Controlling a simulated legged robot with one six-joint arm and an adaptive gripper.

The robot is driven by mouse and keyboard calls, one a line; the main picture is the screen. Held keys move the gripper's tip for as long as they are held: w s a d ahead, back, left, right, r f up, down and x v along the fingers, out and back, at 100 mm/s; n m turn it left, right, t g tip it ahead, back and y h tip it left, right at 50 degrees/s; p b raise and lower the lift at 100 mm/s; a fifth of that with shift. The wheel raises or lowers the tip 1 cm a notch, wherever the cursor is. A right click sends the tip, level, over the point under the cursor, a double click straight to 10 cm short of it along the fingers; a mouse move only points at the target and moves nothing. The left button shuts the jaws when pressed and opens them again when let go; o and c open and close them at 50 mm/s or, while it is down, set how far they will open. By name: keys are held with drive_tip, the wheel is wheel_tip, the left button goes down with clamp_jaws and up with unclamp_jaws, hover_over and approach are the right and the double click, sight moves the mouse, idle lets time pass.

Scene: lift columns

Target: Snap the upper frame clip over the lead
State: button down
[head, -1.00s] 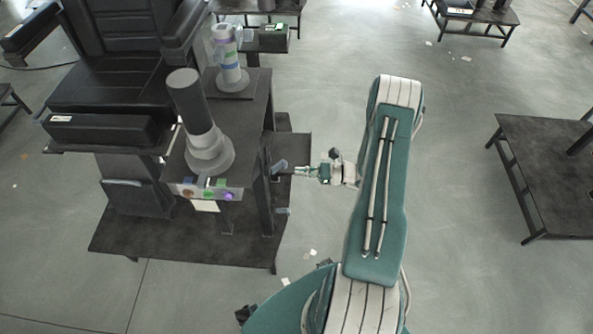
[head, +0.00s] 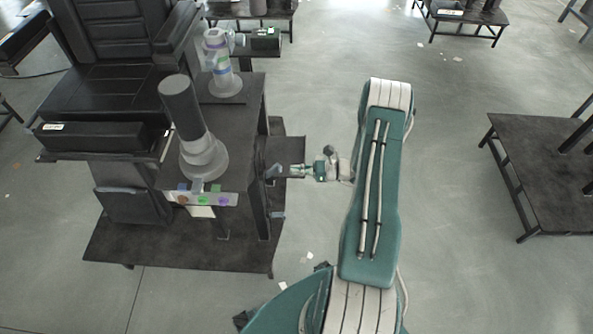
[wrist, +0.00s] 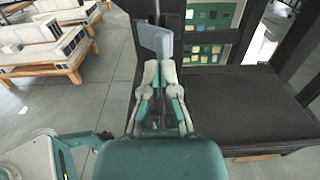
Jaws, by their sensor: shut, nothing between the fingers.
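The upper frame clip is a blue-grey flap (head: 274,170) on the right side of the dark frame (head: 254,195) in the head view. In the wrist view the clip (wrist: 155,40) stands up, tilted, just beyond my fingertips. My gripper (head: 287,171) points left at the clip, its tips at or very near it; I cannot tell whether they touch. In the wrist view my gripper (wrist: 159,68) is shut and empty. A thin dark line behind the clip may be the lead (wrist: 157,10). I cannot tell whether the clip is closed over it.
A lower blue-grey clip (head: 278,216) sits below on the frame. A grey column (head: 204,157) stands on the dark table, above a panel of coloured buttons (head: 203,200). A black chair (head: 110,85) is at left. Floor to the right is clear up to a dark table (head: 545,180).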

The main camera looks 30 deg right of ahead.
drive_tip(key=shift+a, duration=0.1)
drive_tip(key=shift+w+a, duration=0.25)
drive_tip(key=shift+x, duration=0.95)
drive_tip(key=v, duration=0.7)
idle(0.7)
idle(0.4)
